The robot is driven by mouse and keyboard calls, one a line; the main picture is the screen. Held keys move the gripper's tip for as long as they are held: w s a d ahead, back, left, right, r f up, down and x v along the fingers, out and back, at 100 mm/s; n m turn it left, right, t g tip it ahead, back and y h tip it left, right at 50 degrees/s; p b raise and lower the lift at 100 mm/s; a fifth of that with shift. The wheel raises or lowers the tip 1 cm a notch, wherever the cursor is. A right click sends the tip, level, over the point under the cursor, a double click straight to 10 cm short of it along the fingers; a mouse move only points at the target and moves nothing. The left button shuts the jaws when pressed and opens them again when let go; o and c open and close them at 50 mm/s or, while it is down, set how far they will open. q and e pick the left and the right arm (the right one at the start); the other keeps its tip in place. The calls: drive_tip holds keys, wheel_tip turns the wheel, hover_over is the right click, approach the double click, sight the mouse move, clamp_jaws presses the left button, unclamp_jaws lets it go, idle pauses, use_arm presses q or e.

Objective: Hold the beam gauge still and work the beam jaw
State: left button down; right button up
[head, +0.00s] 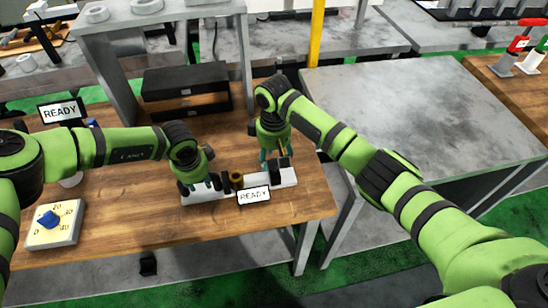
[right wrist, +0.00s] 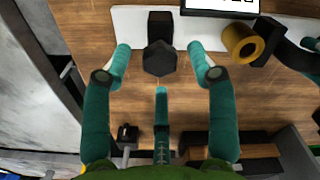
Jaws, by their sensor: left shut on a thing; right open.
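The beam gauge is a long white bar (head: 228,194) on the wooden table, with black blocks and a brass-coloured ring (head: 237,179) on it. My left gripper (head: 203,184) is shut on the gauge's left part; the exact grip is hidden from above. My right gripper (head: 274,158) is over the right end. In the right wrist view, my right gripper (right wrist: 161,58) is open, its teal fingers on either side of a black hexagonal knob (right wrist: 159,59) with gaps at both sides. The knob is by a black block on the white bar. The brass ring (right wrist: 240,40) is to its right.
A dial box with a blue knob (head: 47,218) is at front left. Black drawers (head: 186,88) stand behind. A grey table (head: 410,105) is at right.

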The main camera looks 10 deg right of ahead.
drive_tip(key=shift+f, duration=0.5)
drive_tip(key=c, duration=0.9)
drive_tip(key=shift+o, duration=0.3)
drive_tip(key=a, duration=0.9)
drive_tip(key=shift+s+r, duration=0.1)
drive_tip(key=o, duration=0.8)
drive_tip(key=shift+a, duration=0.1)
drive_tip(key=shift+o, duration=0.2)
drive_tip(key=shift+d, duration=0.2)
